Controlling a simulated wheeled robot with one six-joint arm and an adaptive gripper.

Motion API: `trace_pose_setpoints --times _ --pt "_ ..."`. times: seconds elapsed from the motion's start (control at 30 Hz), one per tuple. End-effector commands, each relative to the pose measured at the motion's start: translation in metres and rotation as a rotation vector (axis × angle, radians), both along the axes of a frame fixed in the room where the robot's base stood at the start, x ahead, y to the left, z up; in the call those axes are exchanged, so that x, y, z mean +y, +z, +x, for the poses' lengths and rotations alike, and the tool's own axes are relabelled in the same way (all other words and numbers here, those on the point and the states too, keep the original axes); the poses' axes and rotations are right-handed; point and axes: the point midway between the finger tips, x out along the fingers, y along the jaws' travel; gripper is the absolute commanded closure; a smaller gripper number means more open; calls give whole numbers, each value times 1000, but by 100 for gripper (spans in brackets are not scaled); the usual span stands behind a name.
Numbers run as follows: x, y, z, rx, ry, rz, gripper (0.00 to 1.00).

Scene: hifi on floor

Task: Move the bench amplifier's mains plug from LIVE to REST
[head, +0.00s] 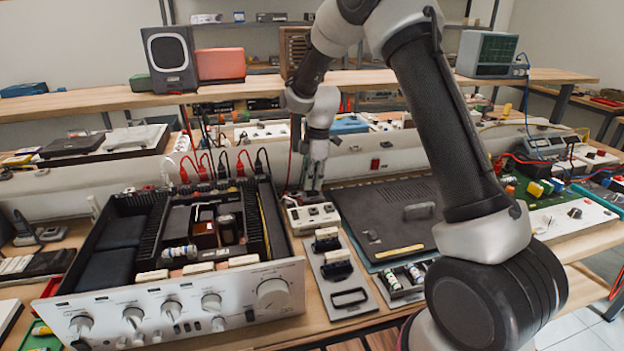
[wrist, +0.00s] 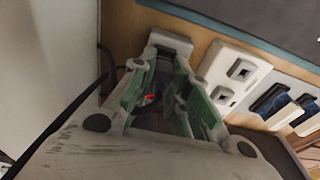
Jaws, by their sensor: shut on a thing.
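My gripper (head: 312,188) points down over the back of the pale socket block (head: 314,216), just right of the open-topped bench amplifier (head: 175,260). In the wrist view the green-padded fingers (wrist: 160,66) are closed in on a dark thing, which I take for the mains plug (wrist: 150,101); a small red spot shows there. The fingers hide most of it. I cannot tell whether it is seated in a socket or clear of it. The socket block (wrist: 234,82) shows two socket faces right of the fingers. I cannot read LIVE or REST labels.
A dark cable (wrist: 99,72) runs left of the fingers. A metal plate (head: 352,310) with two black-and-white parts lies in front of the block. A dark flat panel (head: 385,215) is at its right. Red and black leads (head: 215,165) rise behind the amplifier.

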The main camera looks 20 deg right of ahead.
Motion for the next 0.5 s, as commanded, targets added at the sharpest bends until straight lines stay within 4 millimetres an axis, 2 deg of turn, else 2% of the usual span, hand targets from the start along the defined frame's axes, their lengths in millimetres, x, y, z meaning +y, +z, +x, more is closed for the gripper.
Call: trace_pose_setpoints --times 0.5 --pt "0 -5 0 0 0 0 100"
